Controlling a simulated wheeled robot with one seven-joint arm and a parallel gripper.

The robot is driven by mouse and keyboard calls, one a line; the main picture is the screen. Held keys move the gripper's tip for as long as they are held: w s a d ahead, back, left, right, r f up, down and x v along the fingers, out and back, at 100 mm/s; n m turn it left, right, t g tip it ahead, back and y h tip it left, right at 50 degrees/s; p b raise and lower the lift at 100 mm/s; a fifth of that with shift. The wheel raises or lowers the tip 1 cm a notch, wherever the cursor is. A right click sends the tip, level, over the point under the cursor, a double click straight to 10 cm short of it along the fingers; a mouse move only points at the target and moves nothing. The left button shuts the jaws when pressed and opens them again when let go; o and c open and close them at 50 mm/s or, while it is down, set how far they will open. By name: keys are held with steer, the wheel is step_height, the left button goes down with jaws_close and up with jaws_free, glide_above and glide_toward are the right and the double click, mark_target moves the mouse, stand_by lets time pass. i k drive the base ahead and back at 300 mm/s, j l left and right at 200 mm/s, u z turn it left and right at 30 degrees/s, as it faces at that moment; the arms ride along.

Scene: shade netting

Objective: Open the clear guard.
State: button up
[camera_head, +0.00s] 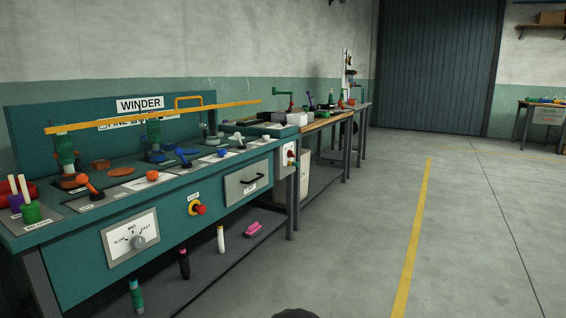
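The teal winder bench (90,260) stands at the left, with a "WINDER" sign (140,104) on its back panel. A long yellow bar (120,119) with a yellow loop handle (188,97) runs above the bench top. It looks like the edge of the clear guard; the clear pane itself is too faint to make out, and I cannot tell its exact position. A green spool (65,150) stands beneath the bar's left end.
More benches (325,122) continue behind. Open floor (350,230) lies to the right.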

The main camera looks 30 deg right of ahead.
mark_target(48, 131)
steer(key=i+l+z, duration=0.35)
steer(key=i, duration=0.45)
steer(key=i+l+z, duration=0.3)
steer(key=i, duration=0.55)
steer(key=i+z, duration=0.35)
steer(key=i, duration=0.5)
